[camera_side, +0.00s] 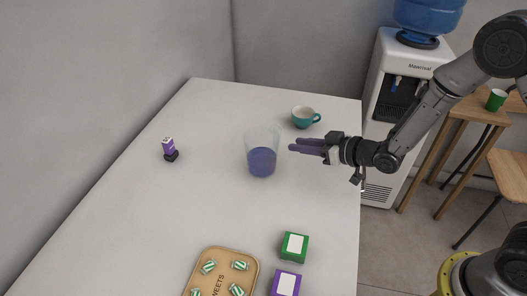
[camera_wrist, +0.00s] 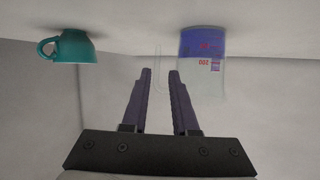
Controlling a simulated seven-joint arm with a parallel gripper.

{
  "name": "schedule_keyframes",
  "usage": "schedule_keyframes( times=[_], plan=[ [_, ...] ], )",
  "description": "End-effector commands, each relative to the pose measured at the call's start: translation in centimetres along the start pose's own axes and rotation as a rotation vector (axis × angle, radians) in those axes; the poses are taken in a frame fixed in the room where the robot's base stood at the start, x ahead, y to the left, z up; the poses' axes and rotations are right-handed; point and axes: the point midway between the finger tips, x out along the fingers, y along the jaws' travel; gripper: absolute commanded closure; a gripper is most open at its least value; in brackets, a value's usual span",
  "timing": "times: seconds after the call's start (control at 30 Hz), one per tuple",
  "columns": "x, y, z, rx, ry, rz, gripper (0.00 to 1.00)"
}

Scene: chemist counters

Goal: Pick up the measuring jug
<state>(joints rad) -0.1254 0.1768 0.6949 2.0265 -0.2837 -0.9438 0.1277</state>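The measuring jug (camera_side: 262,161) is clear with a purple-blue lower part. It stands upright on the white table (camera_side: 215,190). In the wrist view the jug (camera_wrist: 203,62) appears upside down at upper right, with printed marks and a faint clear handle outline on its left. My gripper (camera_side: 291,146) is level, just right of the jug in the side view, with a small apparent gap between them. In the wrist view my gripper's fingers (camera_wrist: 160,71) are apart with nothing clearly between them. Their tips point at the handle outline; I cannot tell its distance.
A teal cup (camera_side: 304,117) stands behind the jug; it is at upper left in the wrist view (camera_wrist: 74,47). A purple-and-white item (camera_side: 169,148) stands at left. Green (camera_side: 294,246) and purple (camera_side: 286,284) boxes and a sweets tray (camera_side: 218,252) are at the front. The table's middle is clear.

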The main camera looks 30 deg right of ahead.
Motion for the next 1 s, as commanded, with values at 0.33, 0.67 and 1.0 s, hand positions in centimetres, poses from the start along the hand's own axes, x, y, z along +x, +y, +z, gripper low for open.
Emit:
schedule_keyframes(
  times=[0.33, 0.67, 1.0],
  plan=[
    [5.8, 0.0, 0.0, 0.0, -0.001, 0.0, 0.73],
    [8.4, 0.2, -0.4, 0.0, -0.001, 0.001, 0.73],
    [11.6, 0.4, -0.7, 0.0, 0.0, 0.002, 0.73]
  ],
)
